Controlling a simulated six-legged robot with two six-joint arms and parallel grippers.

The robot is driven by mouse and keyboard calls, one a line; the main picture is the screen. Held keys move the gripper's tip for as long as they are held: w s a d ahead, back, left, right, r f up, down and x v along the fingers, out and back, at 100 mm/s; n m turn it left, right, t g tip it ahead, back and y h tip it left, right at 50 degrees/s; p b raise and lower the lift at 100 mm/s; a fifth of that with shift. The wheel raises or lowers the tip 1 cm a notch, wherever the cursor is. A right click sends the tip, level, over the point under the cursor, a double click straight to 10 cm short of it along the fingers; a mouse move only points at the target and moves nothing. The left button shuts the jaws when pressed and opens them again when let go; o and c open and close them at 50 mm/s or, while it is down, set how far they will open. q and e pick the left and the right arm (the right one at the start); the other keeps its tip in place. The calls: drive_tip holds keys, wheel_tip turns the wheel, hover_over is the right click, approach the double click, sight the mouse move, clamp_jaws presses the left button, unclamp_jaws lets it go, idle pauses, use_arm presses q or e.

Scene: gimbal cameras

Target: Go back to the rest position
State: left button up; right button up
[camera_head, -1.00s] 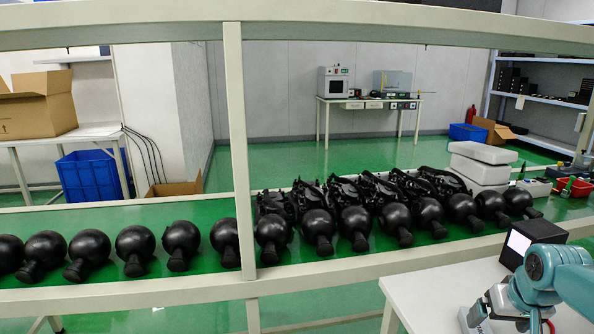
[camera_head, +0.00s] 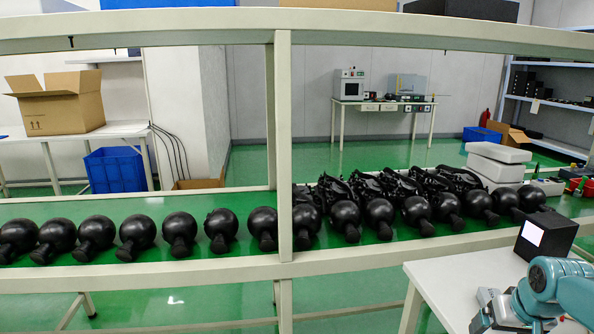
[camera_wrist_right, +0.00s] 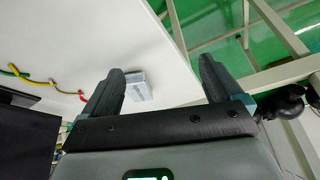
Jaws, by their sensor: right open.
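My right gripper shows in the right wrist view (camera_wrist_right: 160,88) with its two dark fingers wide apart and nothing between them. In the head view my right arm (camera_head: 555,280) is at the lower right, over the white table; its fingertips cannot be made out there. My left gripper is in neither view.
A white table (camera_head: 450,285) stands at the lower right, with a black box (camera_head: 546,236) with a white panel on it. A metal frame (camera_head: 285,150) and a green bench with a row of black round-headed items (camera_head: 137,232) run across. The wrist view shows a small grey-white block (camera_wrist_right: 138,86).

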drive_tip(key=s+a+f+n+g+y+p, duration=0.15)
drive_tip(key=a+f+y+p, duration=0.25)
drive_tip(key=a+f, duration=1.4)
use_arm(q)
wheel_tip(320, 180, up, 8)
drive_tip(key=p, duration=0.3)
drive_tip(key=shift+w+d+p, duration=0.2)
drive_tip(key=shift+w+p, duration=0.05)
drive_tip(key=shift+p, duration=0.15)
use_arm(e)
drive_tip(key=s+a+f+g, duration=0.1)
drive_tip(key=s+a+f, duration=0.3)
drive_tip(key=s, duration=0.6)
drive_tip(key=s+a+f+g+y, duration=0.1)
drive_tip(key=s+a+f, duration=0.3)
drive_tip(key=s+a, duration=0.5)
drive_tip(key=shift+s, duration=0.4)
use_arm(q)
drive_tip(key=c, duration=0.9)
use_arm(e)
drive_tip(key=shift+w+d, duration=0.1)
drive_tip(key=c, duration=0.9)
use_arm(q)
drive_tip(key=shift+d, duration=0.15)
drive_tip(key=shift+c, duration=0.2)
use_arm(e)
drive_tip(key=shift+d+m, duration=0.15)
drive_tip(key=shift+m, duration=0.1)
drive_tip(key=shift+c, duration=0.2)
